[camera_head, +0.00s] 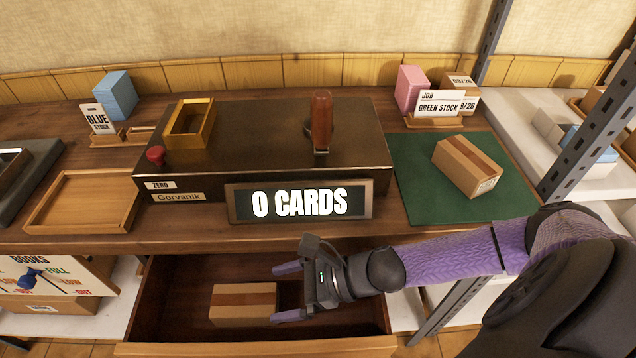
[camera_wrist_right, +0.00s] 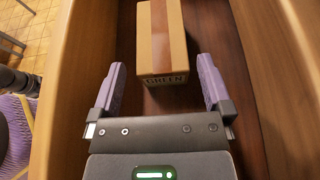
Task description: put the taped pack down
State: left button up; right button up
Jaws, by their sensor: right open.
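A brown taped pack (camera_head: 242,302) with a darker tape band lies in the open drawer (camera_head: 180,264). My right gripper (camera_head: 287,292) is over the drawer, just right of this pack, open and empty. In the right wrist view the pack (camera_wrist_right: 163,40) lies ahead of the fingers, lined up with the gap between them, and its label reads GREEN. I cannot tell whether a finger touches it. A second taped pack (camera_head: 467,166) lies at an angle on the green mat (camera_head: 420,205). My left gripper is not in view.
The press (camera_head: 260,130), with an upright brown lever (camera_head: 321,122) and a display (camera_head: 300,202) reading 0 CARDS, stands behind the drawer. An empty wooden tray (camera_head: 85,200) is at left. Grey shelf posts (camera_head: 585,140) stand at right. The drawer walls are close around my right gripper.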

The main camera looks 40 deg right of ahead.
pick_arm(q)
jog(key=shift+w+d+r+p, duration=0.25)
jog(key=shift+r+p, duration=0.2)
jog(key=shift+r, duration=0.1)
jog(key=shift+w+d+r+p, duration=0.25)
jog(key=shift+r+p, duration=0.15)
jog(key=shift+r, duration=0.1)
pick_arm(e)
jog(key=v, duration=0.6)
jog(key=shift+d, duration=0.15)
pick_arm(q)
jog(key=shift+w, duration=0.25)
pick_arm(e)
jog(key=shift+s, duration=0.1)
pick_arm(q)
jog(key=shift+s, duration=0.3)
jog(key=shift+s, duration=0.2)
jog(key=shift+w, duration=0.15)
pick_arm(e)
jog(key=shift+r, duration=0.1)
